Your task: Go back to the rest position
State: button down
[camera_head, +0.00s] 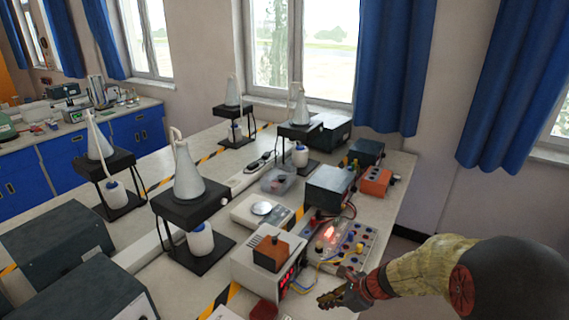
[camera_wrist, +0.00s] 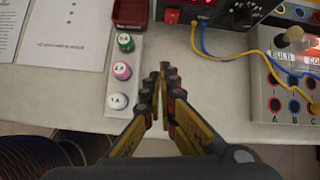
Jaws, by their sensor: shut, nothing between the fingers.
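My gripper (camera_head: 333,299) is at the lower right of the head view, at the front edge of the bench, beside the powered instruments. In the wrist view my gripper (camera_wrist: 163,72) points away from the camera with its two yellow-and-black fingers closed together at the tips. Nothing is between the fingers.
A meter box with a red display (camera_head: 271,262) and blue and yellow wires stand close to my gripper. Several conical flasks on black stands (camera_head: 188,207) occupy the bench beyond. A small red tray (camera_wrist: 130,14) and printed sheets (camera_wrist: 66,33) lie at the left. Free bench is narrow.

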jog(key=s+r+n+h, duration=0.3)
jog(key=s+r+n, duration=1.35)
jog(key=r, duration=0.35)
jog(key=s+d+r+n+t+h, duration=0.1)
jog(key=s+d+r+n+h, duration=0.2)
jog(key=s, duration=0.6)
jog(key=d+r+n, duration=0.1)
jog(key=d+n, duration=0.1)
jog(key=n, duration=0.1)
jog(key=shift+s+r+t, duration=0.15)
jog(key=shift+r+t, duration=0.15)
